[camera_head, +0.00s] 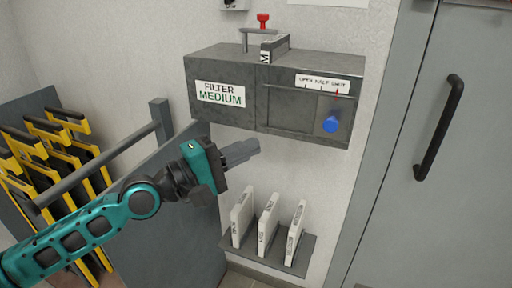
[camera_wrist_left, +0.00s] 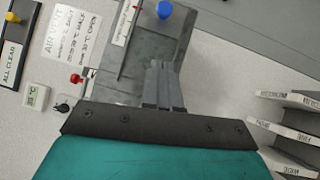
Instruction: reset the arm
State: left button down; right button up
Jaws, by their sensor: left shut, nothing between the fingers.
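My left arm comes in from the left in the head view. Its left gripper (camera_head: 245,150) is shut and empty, with its fingers pointing right, in front of the wall below the grey filter box. In the left wrist view the left gripper's fingers (camera_wrist_left: 163,85) are together with nothing between them, and the grey box shows beyond them. My right gripper is not in view.
The grey filter box (camera_head: 225,73) has a blue knob (camera_head: 331,124) and a red-topped part (camera_head: 263,20) above it. White filter panels (camera_head: 268,225) stand on a low shelf (camera_head: 262,257). Yellow-black frames (camera_head: 62,150) stand left. A grey door (camera_head: 420,200) is right.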

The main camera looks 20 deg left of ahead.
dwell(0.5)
pick_arm(q)
jog(key=s+f+m+g+y, duration=0.1)
jog(key=s+f+m+y, duration=0.2)
jog(key=f, duration=0.8)
jog(key=s+f+m+g+y, duration=0.2)
jog(key=s+f+m, duration=0.4)
jog(key=f, duration=0.5)
jog(key=s+f+m+g+y, duration=0.1)
jog(key=s+f+m+y, duration=0.3)
jog(key=f, duration=0.7)
jog(key=s+m, duration=0.1)
jog(key=s, duration=0.1)
jog(key=shift+s+d+f+y, duration=0.2)
jog(key=shift+s+d+y, duration=0.05)
jog(key=shift+s+y, duration=0.15)
